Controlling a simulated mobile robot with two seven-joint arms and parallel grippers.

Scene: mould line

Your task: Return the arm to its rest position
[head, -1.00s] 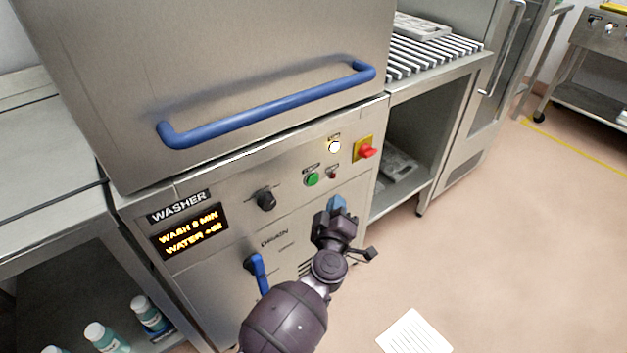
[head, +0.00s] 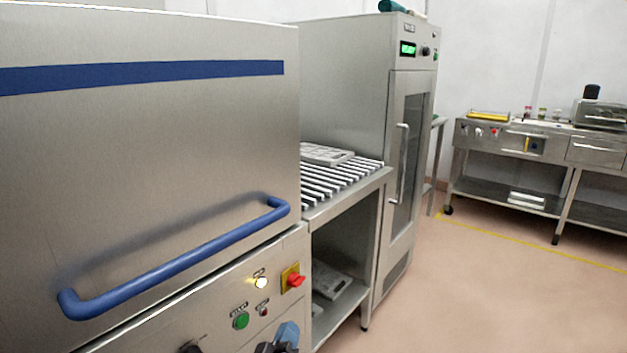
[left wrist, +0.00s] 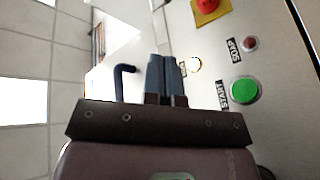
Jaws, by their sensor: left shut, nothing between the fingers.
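My left gripper (head: 283,338) shows at the bottom edge of the head view, in front of the washer's control panel, below the green start button (head: 241,320). Most of its arm is out of the frame. In the left wrist view its two blue-grey fingers (left wrist: 166,76) are together with nothing between them. That view also shows the green button (left wrist: 245,90) and the red stop button (left wrist: 250,43) to the right of the fingers, apart from them. My right gripper is in neither view.
The washer (head: 150,150) has a blue bar handle (head: 180,262) jutting out at left. A red switch (head: 295,280) and a lit lamp (head: 260,283) are on its panel. A slatted rack (head: 340,182) and a tall glass-door cabinet (head: 405,150) stand beyond. Floor at right is clear.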

